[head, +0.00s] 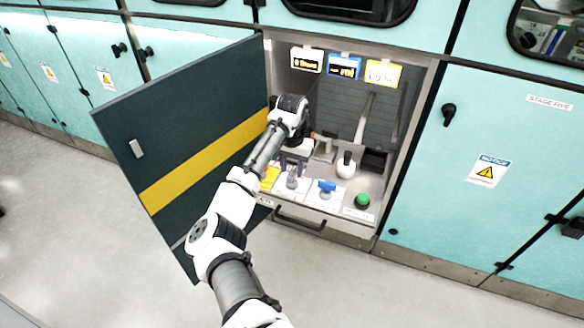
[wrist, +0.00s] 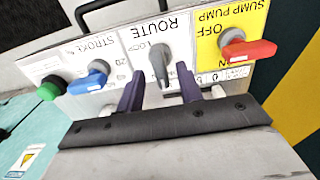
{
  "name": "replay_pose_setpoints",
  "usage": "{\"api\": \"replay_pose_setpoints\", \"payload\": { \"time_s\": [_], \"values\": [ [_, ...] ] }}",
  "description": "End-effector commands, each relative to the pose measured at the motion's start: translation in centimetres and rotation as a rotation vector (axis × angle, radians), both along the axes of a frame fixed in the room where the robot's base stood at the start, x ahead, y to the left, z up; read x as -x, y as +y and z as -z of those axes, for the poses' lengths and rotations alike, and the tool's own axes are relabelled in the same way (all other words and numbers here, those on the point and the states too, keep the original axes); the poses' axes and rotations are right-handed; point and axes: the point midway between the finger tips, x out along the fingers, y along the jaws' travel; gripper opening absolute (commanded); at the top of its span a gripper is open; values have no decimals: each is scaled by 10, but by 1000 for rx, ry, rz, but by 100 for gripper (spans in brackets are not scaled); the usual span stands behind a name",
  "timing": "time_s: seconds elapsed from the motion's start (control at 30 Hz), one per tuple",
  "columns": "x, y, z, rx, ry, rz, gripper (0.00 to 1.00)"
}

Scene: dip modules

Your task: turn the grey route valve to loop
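The grey route valve (wrist: 159,62) sits on a white panel marked ROUTE, upside down in the wrist view. Its lever lies nearly up and down in that picture, with a word that looks like LOOP beside its upper left. My gripper (wrist: 160,76) has two purple fingers, spread apart, one on each side of the lever's lower end. A gap shows between each finger and the lever; I cannot tell their depth. In the head view the grey valve (head: 292,179) shows just below my gripper (head: 292,163).
A blue valve (wrist: 92,78) marked STROKE and a green knob (wrist: 51,88) are left of it. A red valve (wrist: 246,50) on the yellow SUMP PUMP panel is right, at OFF. The open cabinet door (head: 190,120) stands left of my arm.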

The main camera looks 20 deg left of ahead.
Motion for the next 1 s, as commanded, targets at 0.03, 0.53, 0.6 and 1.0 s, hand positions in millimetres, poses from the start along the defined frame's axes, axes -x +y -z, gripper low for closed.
{"api": "replay_pose_setpoints", "payload": {
  "time_s": [0.03,0.53,0.6,1.0],
  "values": [
    [0,0,4,0,1,-1,36],
    [0,0,13,0,0,0,25],
    [0,0,13,0,0,0,15],
    [0,0,13,1,-1,15,0]
  ]
}}
